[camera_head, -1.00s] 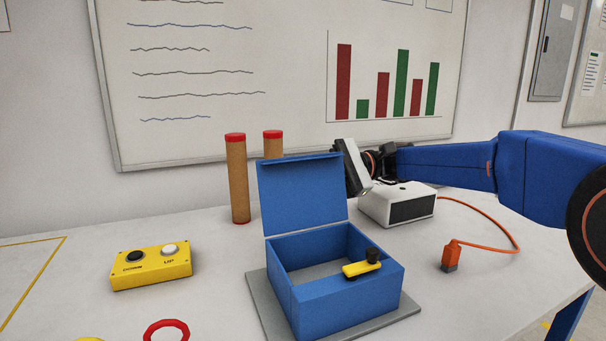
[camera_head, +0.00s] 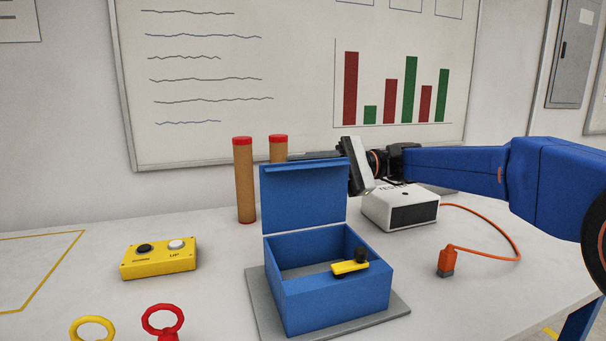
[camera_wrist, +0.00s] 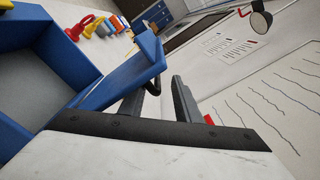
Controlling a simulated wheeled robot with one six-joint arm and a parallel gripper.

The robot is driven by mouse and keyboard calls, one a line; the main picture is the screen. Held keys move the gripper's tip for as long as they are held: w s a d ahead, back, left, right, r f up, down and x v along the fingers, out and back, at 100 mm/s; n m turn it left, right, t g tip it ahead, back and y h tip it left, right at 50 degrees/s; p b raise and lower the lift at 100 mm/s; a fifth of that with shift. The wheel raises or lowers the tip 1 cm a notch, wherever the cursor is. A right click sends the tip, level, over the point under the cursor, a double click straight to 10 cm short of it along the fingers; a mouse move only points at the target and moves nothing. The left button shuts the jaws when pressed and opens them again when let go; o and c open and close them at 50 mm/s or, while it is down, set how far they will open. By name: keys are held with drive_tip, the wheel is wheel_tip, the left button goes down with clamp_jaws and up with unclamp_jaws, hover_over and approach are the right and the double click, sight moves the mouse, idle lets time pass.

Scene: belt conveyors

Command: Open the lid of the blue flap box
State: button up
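The blue flap box (camera_head: 335,305) sits on a grey plate on the table. Its blue lid (camera_head: 305,200) stands up, roughly upright, at the back edge, and the inside of the box is exposed. My gripper (camera_wrist: 160,88) is at the lid's upper right, reaching behind its top edge in the head view. In the wrist view its two grey fingers are apart, with the lid's edge (camera_wrist: 122,78) and a small dark part close to the left finger. Whether they touch cannot be told.
A white device (camera_head: 400,210) stands right of the box, with an orange cable and connector (camera_head: 446,262). Two brown tubes with red caps (camera_head: 244,180) stand behind. A yellow button box (camera_head: 158,260) and red and yellow rings (camera_head: 162,320) are left. The whiteboard is behind.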

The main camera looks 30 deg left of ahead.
drive_tip(key=shift+f, duration=0.15)
idle(0.3)
drive_tip(key=shift+w, duration=0.1)
drive_tip(key=v, duration=1.7)
drive_tip(key=shift+d, duration=0.15)
